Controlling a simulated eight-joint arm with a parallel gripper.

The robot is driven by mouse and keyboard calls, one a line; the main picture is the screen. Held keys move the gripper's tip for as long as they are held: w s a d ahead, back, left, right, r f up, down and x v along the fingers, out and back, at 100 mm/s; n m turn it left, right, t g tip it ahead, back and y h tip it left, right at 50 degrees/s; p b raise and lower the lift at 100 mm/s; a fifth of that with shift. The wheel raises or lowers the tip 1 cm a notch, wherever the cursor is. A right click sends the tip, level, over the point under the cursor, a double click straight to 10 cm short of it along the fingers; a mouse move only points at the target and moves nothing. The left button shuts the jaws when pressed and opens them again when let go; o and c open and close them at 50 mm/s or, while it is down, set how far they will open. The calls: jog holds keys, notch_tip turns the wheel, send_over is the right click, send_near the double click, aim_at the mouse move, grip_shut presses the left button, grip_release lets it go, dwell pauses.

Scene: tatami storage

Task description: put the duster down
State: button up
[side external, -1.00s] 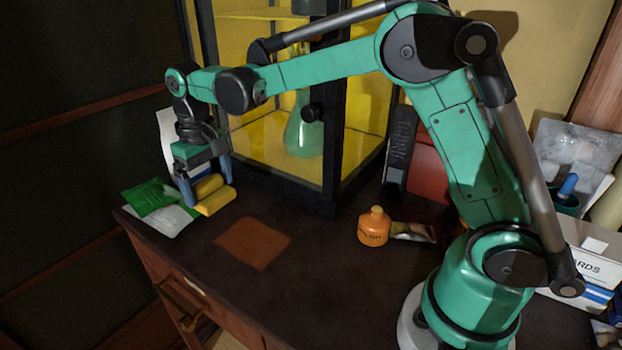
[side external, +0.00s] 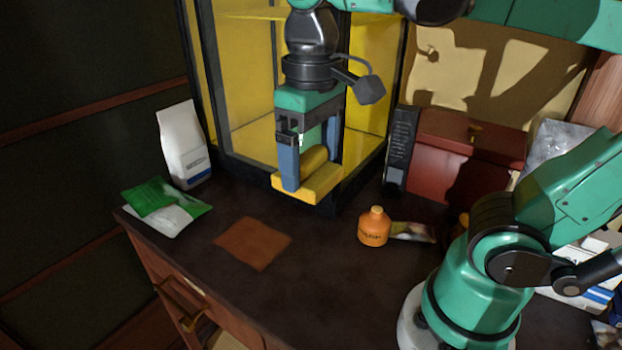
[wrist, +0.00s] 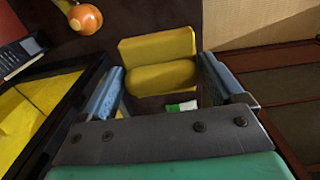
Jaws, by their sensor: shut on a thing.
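The duster (side external: 308,186) is a yellow block with a rounded yellow upper part. My gripper (side external: 312,168) is shut on it, with one blue finger on each side. The duster is in front of the glass cabinet's base and appears to be held above the desk, though the exact gap is hard to tell. In the wrist view the duster (wrist: 158,48) sits between the two blue fingers of my gripper (wrist: 160,85). A flat brown square patch (side external: 252,243) lies on the desk, to the lower left of the duster, with nothing on it.
The cabinet (side external: 232,165) stands close behind. An orange bottle (side external: 374,228) stands to the right, beside a small packet (side external: 412,231). A white bag (side external: 183,150) and a green-and-white packet (side external: 165,205) are at the left. The front of the dark desk (side external: 310,290) is clear.

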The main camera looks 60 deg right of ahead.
notch_tip(320, 180, down, 20)
jog(key=shift+r, duration=0.2)
dwell(0.6)
jog(key=shift+f, duration=0.15)
jog(key=o, duration=0.8)
notch_tip(320, 180, up, 12)
jog(key=shift+w+d+t, duration=0.5)
jog(key=shift+w+t, duration=0.3)
jog(key=shift+t, duration=0.4)
jog(key=shift+w+d+t, duration=0.5)
jog(key=shift+w+t, duration=0.3)
jog(key=shift+t, duration=0.4)
jog(key=shift+w+d+t, duration=0.5)
jog(key=shift+w+t, duration=0.3)
jog(key=shift+t, duration=0.4)
